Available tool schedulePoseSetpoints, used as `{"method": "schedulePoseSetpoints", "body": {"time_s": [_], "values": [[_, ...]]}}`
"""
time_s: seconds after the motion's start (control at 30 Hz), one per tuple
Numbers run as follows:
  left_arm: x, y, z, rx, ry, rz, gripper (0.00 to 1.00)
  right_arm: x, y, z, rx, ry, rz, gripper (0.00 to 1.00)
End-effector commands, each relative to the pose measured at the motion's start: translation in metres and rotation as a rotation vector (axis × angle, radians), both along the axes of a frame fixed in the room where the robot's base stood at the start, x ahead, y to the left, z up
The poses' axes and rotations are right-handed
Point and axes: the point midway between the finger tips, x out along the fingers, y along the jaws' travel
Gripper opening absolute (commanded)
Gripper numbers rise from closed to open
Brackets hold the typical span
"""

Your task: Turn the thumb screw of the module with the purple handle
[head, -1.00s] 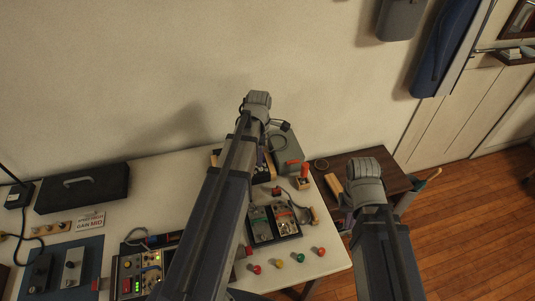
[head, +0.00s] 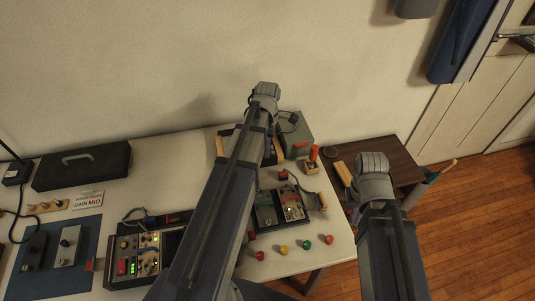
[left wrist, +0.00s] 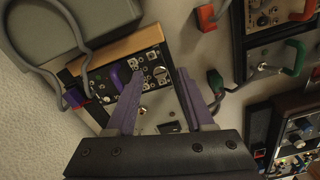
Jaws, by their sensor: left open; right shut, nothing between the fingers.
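The module with the purple handle (left wrist: 118,76) shows in the left wrist view, set in a dark case with a wooden end strip (left wrist: 118,48). Its panel carries several small pale fittings and a round silver one (left wrist: 160,73); I cannot tell for sure which is the thumb screw. My left gripper (left wrist: 160,76) is open, its two purple fingers reaching over the panel with nothing between them. The purple handle is beside the left finger in the picture. In the head view my left arm hides most of this case. My right gripper's fingers are hidden behind my right arm.
A second case (head: 280,208) with green and red handles stands nearer the front. Several coloured knobs (head: 283,250) lie by the table edge. A grey cable loop (left wrist: 40,72) lies left of the case. A black toolbox (head: 82,166) stands at the back left.

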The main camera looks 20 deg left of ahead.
Motion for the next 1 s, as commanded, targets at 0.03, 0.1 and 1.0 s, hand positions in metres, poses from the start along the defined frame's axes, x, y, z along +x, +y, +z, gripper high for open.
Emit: {"method": "schedulePoseSetpoints", "body": {"time_s": [0.03, 0.1, 1.0], "values": [[0.0000, 0.0000, -0.0099, 0.000, 0.000, 0.000, 0.53, 0.0000, 0.0000, -0.0099, 0.000, 0.000, 0.000, 0.00], [0.0000, 0.0000, -0.0131, 0.000, 0.000, 0.000, 0.53, 0.0000, 0.0000, -0.0131, 0.000, 0.000, 0.000, 0.00], [0.0000, 0.0000, -0.0131, 0.000, 0.000, 0.000, 0.00, 0.0000, 0.0000, -0.0131, 0.000, 0.000, 0.000, 0.00]]}}
